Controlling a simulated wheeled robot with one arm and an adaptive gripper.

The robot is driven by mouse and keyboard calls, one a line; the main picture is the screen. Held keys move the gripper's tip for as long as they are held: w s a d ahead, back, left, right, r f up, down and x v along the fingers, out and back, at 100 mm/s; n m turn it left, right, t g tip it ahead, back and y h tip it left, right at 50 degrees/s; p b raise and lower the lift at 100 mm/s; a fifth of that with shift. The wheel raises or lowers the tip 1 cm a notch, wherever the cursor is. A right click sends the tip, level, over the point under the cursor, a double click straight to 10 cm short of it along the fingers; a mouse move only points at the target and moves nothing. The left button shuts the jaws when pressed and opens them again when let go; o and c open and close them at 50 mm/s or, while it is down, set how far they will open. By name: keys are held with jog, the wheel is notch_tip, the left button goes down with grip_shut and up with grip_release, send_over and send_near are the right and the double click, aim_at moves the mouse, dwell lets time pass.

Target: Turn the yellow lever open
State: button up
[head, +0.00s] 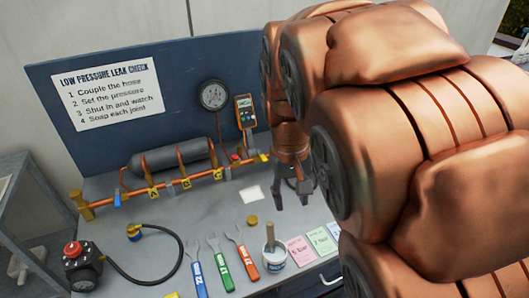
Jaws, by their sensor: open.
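A copper pipe (135,195) runs across the back of the bench below a grey cylinder. Several yellow pieces with dark marks, such as the one in the middle (187,183), sit along it. A small yellow part (264,157) shows at the pipe's right end, close to my gripper. I cannot tell for sure which yellow piece is the lever, or how it is turned. My gripper (292,200) points down over the right part of the bench, open and empty, right of the pipe's end. My copper-coloured arm hides what lies behind it at the right.
A grey cylinder (172,158), a round gauge (214,95) and an orange meter (245,111) stand behind. A blue lever (117,198) is at the pipe's left.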

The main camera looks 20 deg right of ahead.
jog(key=w+d+r, duration=0.1)
jog(key=w+d, duration=0.3)
jog(key=w, duration=0.5)
jog(key=n, duration=0.3)
send_over(264, 157)
jog(key=shift+t, duration=0.4)
notch_tip(264, 157, down, 8)
jog(key=shift+f+p, duration=0.1)
jog(key=shift+p, duration=0.35)
jog(key=shift+f+p, duration=1.1)
jog(key=shift+f, duration=2.75)
grip_shut()
